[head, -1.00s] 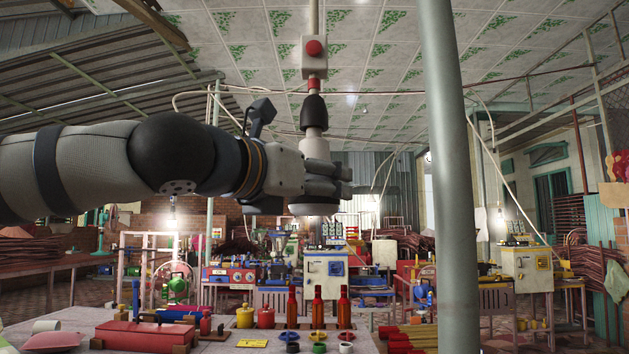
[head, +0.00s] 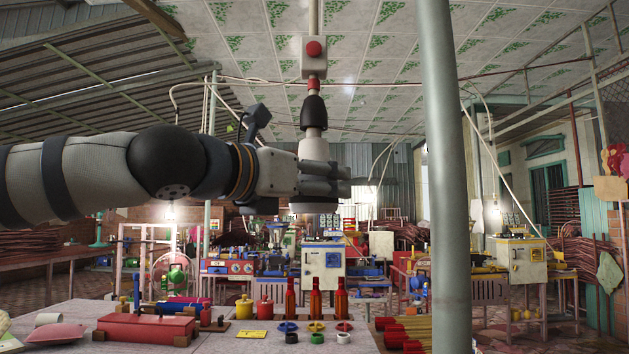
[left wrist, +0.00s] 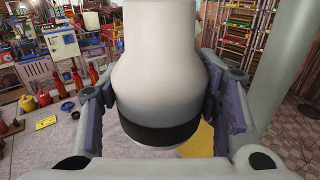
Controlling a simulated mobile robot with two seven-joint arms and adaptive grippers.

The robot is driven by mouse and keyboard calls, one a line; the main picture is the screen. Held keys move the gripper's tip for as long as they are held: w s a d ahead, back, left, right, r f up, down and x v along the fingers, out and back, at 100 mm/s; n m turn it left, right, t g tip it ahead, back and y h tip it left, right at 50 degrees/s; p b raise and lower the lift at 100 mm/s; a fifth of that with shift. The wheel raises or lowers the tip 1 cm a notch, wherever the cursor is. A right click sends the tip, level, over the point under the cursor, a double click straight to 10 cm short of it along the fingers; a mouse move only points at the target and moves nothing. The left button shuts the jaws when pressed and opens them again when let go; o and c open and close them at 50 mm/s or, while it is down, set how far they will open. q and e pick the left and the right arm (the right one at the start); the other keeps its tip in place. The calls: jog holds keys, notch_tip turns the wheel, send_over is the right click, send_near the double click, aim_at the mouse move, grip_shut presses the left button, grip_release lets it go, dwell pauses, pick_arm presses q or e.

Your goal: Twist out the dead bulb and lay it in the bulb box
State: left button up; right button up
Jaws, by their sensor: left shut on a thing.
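A pale bulb (head: 314,207) hangs upright below a black lamp socket (head: 313,112), its white neck entering the socket from beneath. My left gripper (head: 325,178) is level with the bulb and shut on it, with the fingers covering its middle in the head view. In the left wrist view the bulb (left wrist: 158,70) fills the centre, with a dark band near its lower end, between the two purple-padded fingers. I cannot tell whether its thread is still engaged. I cannot pick out the bulb box with certainty. My right gripper is not in view.
A white box with a red button (head: 314,57) is above the socket. A grey post (head: 447,180) stands to the right. The table (head: 75,310) below holds a long red box (head: 146,328), red bottles (head: 315,300), a yellow canister (head: 244,308) and small rings.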

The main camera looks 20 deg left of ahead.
pick_arm(q)
jog(key=shift+m+h, duration=0.4)
jog(key=shift+h, duration=0.1)
jog(key=o, duration=1.1)
